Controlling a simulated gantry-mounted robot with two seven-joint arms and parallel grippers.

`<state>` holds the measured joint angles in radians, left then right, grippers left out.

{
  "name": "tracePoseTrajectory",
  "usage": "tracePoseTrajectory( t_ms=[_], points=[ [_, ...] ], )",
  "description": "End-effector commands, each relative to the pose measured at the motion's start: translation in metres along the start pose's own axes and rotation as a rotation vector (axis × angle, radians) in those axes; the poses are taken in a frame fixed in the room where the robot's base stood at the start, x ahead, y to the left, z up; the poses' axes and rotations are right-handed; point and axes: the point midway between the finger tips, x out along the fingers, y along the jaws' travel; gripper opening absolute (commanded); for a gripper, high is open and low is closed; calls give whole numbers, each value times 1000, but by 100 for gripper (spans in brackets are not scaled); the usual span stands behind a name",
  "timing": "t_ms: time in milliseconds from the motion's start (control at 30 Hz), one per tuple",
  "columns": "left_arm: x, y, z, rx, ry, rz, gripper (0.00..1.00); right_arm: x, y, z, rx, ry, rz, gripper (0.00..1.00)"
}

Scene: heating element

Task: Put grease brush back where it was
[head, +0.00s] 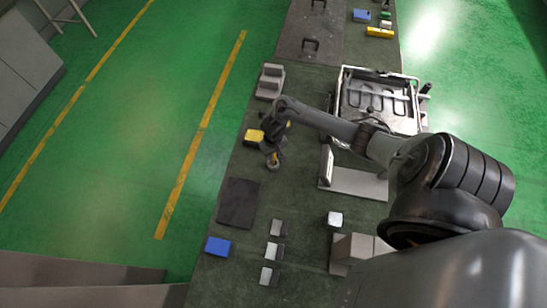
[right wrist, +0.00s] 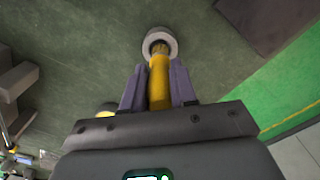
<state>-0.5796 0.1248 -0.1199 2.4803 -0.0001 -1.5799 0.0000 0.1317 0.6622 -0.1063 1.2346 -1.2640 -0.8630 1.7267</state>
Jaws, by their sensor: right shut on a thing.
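The grease brush, with a yellow handle (right wrist: 160,82), is between the two fingers of my right gripper (right wrist: 157,88) in the right wrist view. The gripper is shut on the handle. The brush's dark far end lies at the opening of a round grey cup (right wrist: 157,36); I cannot tell how deep it sits. In the head view the right gripper (head: 272,143) is over the left side of the table, and the small grey cup (head: 273,165) shows just below it. The brush is mostly hidden there. My left gripper is not in view.
A grey stepped block (head: 270,82) and a dark flat plate (head: 239,202) are nearby. A metal-framed tray with a heating coil (head: 347,92) stands to the right. Green floor lies beyond the table's left edge.

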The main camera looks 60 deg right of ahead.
Motion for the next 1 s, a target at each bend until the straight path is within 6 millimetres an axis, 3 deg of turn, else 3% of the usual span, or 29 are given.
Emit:
tracePoseTrajectory(
  t_ms=[33,200,667,700,833,1000],
  points=[
    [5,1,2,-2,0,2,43,11,0,2,-1,-4,1,0],
    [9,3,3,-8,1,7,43,27,0,1,0,-2,1,0],
    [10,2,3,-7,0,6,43,32,0,1,0,-2,0,0],
    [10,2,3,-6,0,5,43,32,0,1,0,-2,0,33],
    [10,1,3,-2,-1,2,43,31,0,1,-1,-2,0,53],
    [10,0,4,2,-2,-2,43,31,0,1,-1,-1,0,53]
  ],
)
